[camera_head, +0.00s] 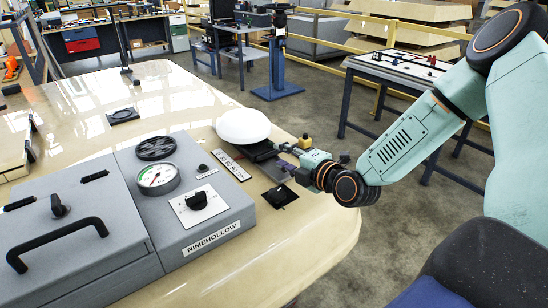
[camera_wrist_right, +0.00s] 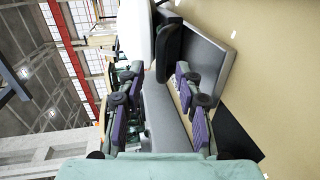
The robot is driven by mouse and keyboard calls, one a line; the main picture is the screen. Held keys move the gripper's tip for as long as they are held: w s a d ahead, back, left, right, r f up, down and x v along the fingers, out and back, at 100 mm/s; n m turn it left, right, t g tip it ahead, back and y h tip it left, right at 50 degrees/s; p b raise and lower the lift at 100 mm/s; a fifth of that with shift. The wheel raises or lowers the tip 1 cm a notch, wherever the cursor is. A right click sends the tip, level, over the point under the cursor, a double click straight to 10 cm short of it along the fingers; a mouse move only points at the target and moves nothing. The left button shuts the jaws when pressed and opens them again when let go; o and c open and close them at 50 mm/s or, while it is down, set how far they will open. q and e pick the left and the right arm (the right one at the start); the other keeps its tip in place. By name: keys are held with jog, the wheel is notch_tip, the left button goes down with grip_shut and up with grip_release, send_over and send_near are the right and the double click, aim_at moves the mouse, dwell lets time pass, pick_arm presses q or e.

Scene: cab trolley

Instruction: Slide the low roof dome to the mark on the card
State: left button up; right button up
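The low white roof dome (camera_head: 243,126) sits near the far right corner of the grey console, with a dark tab (camera_head: 262,151) on its near right side. The dome shows as a white edge in the right wrist view (camera_wrist_right: 138,35). A white card strip (camera_head: 230,164) with dark marks lies just in front of it; the marks are too small to read. My right gripper (camera_head: 286,162) is just right of the dome and tab. In the wrist view its purple-padded fingers (camera_wrist_right: 158,75) stand apart, with the dark tab ahead between them. My left gripper is out of view.
The grey console (camera_head: 215,233) with gauge, knob and "RIMEHOLLOW" label fills the near left. A black square (camera_head: 281,196) lies right of the card, and a small yellow block (camera_head: 304,142) stands behind the gripper. The cream surface (camera_head: 180,97) behind the console is mostly clear.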

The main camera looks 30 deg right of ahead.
aim_at(276, 154)
jog(key=x, duration=0.3)
jog(key=b+x, duration=0.1)
jog(key=shift+w+d+f, duration=0.1)
jog(key=shift+d+f, duration=0.1)
jog(key=shift+f, duration=0.1)
jog(key=shift+a+r, duration=0.2)
jog(key=shift+r, duration=0.05)
jog(key=shift+w+f, duration=0.1)
jog(key=shift+w, duration=0.15)
jog(key=shift+d+f, duration=0.1)
jog(key=shift+d, duration=0.05)
jog(key=shift+c, duration=1.3)
jog(key=shift+s, duration=0.15)
jog(key=c, duration=0.3)
jog(key=shift+r, duration=0.2)
jog(key=shift+c, duration=0.7)
jog(key=shift+f, duration=0.1)
grip_shut()
